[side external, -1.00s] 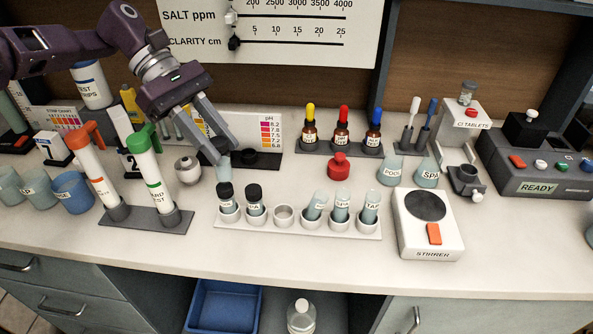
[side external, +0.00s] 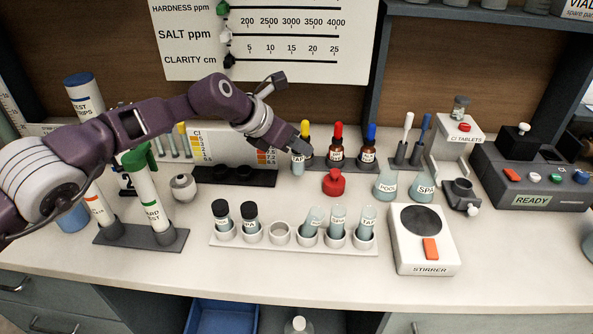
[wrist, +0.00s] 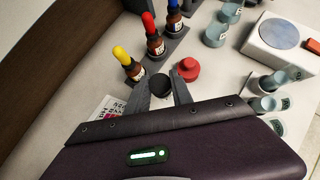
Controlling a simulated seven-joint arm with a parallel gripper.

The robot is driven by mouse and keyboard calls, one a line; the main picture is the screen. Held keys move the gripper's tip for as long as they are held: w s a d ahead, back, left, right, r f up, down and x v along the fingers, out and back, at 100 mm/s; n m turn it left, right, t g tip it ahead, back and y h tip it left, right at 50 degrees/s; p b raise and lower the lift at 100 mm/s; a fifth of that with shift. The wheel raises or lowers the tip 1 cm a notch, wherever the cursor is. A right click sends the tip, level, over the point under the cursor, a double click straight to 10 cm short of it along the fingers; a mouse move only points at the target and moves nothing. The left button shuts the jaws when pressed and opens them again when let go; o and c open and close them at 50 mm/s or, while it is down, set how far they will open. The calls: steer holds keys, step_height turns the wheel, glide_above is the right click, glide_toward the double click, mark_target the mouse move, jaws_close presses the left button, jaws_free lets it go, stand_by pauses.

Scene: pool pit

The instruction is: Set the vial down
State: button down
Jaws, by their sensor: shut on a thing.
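My gripper (side external: 303,146) is shut on a vial (side external: 298,167) behind the white rack, left of the red bottle. The vial is upright, with pale contents and a label I cannot read surely. In the wrist view its dark cap (wrist: 159,86) sits between the two fingers (wrist: 162,92). I cannot tell whether its base touches the counter. The white vial rack (side external: 294,246) stands at the front. It holds two black-capped vials (side external: 222,219) on the left and three open vials (side external: 337,220) on the right. One cup (side external: 280,236) between them is empty.
The red bottle (side external: 334,183) is close to the held vial, also in the wrist view (wrist: 186,69). Dropper bottles (side external: 337,145) stand behind it, and a dark block (side external: 235,176) is to the left. The stirrer (side external: 427,244) is at right. Bare counter lies behind the rack.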

mark_target(296, 160)
step_height(296, 160, down, 5)
steer(key=shift+a+r, duration=0.1)
steer(key=c, duration=1.1)
jaws_free()
steer(key=shift+r, duration=0.1)
